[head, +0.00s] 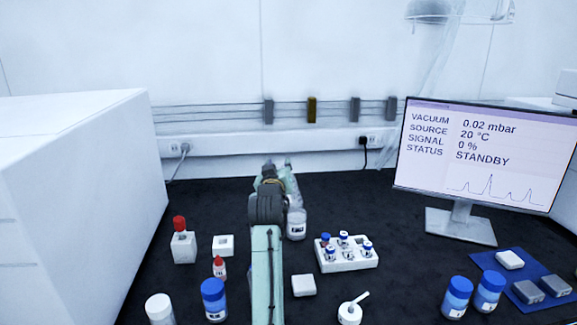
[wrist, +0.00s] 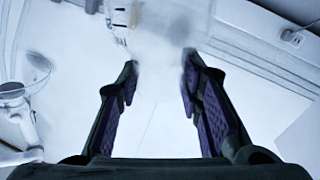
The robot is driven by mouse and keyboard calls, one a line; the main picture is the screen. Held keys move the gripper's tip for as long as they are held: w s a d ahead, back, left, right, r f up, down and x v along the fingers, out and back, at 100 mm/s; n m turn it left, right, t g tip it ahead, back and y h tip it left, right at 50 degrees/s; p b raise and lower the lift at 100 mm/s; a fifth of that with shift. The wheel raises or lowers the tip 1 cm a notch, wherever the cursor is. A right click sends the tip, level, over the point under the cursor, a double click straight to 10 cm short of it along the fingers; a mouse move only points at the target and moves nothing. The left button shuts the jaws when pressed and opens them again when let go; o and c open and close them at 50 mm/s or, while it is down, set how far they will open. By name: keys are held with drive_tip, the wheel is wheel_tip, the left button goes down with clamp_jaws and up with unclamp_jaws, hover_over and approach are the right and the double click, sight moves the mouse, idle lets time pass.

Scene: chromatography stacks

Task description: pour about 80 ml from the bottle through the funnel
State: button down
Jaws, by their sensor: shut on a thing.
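My gripper (wrist: 160,75) is shut on a clear, see-through bottle (wrist: 160,30) with dark marks on its side; the bottle runs off the top of the wrist view. In the head view my arm runs up the middle, and a pale, clear shape (head: 293,188) shows beside its end, probably part of the held bottle. A clear vessel with a white label (head: 297,225) stands on the dark bench just below that shape, partly hidden by my arm. I cannot make out the funnel, nor the level of any liquid or whether any flows.
A rack of blue-capped vials (head: 346,258) stands right of my arm. A monitor (head: 485,150) reading STANDBY is at right, a large white box (head: 70,190) at left. Dark bench (head: 400,215) is clear between rack and monitor.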

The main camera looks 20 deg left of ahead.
drive_tip(key=shift+s+a+r+n, duration=0.1)
drive_tip(key=shift+a+n, duration=0.2)
drive_tip(key=shift+s, duration=0.1)
drive_tip(key=shift+s+a+n+p, duration=0.2)
drive_tip(key=shift+a+n+p, duration=0.3)
drive_tip(key=shift+n, duration=0.1)
drive_tip(key=shift+a+f+n, duration=0.1)
drive_tip(key=shift+f+n, duration=0.2)
drive_tip(key=shift+n, duration=0.2)
